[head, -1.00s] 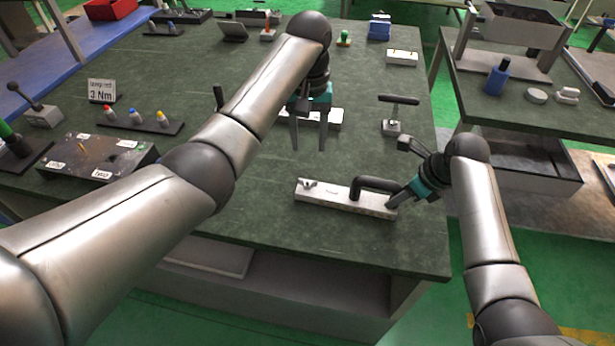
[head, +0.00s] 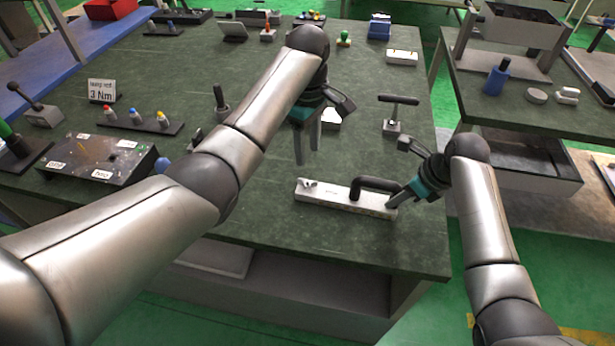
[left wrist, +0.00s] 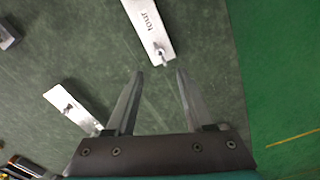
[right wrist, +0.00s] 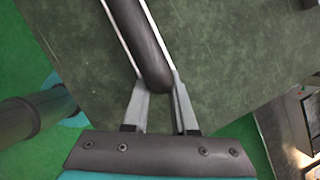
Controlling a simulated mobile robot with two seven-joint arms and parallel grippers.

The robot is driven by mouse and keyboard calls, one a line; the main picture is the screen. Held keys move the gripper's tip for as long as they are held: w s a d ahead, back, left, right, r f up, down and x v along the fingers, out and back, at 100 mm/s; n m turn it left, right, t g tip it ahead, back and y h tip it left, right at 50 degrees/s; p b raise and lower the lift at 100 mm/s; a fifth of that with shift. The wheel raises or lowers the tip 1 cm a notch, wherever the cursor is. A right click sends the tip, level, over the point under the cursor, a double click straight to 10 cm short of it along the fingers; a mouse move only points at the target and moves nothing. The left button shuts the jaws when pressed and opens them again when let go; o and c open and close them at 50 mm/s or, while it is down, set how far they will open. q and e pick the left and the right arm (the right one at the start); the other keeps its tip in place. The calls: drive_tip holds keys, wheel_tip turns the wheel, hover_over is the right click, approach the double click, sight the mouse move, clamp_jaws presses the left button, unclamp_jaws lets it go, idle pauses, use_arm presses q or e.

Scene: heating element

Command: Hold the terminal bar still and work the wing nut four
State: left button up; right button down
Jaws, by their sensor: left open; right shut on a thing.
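The terminal bar (head: 343,199) is a pale, flat bar with a black arched handle (head: 376,184) at its right end. A small wing nut (head: 309,184) sits at its left end. In the left wrist view the bar (left wrist: 148,25) reads "four", with its wing nut (left wrist: 159,57) just beyond my open fingers. My left gripper (head: 307,150) is open, empty and above the table, behind the wing nut in the head view. My right gripper (head: 393,203) is shut on the black handle; the handle (right wrist: 150,55) runs between its fingers in the right wrist view.
Another pale bar with a wing nut (left wrist: 72,108) lies to the left in the left wrist view. A T-handled tool (head: 396,112) stands behind the bar. A dark panel box (head: 98,160) sits at the left. The green table (head: 270,225) is clear around the bar's left end.

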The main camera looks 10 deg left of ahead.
sight(307, 184)
use_arm(q)
wheel_tip(307, 184, down, 10)
idle(0.4)
clamp_jaws()
idle(0.3)
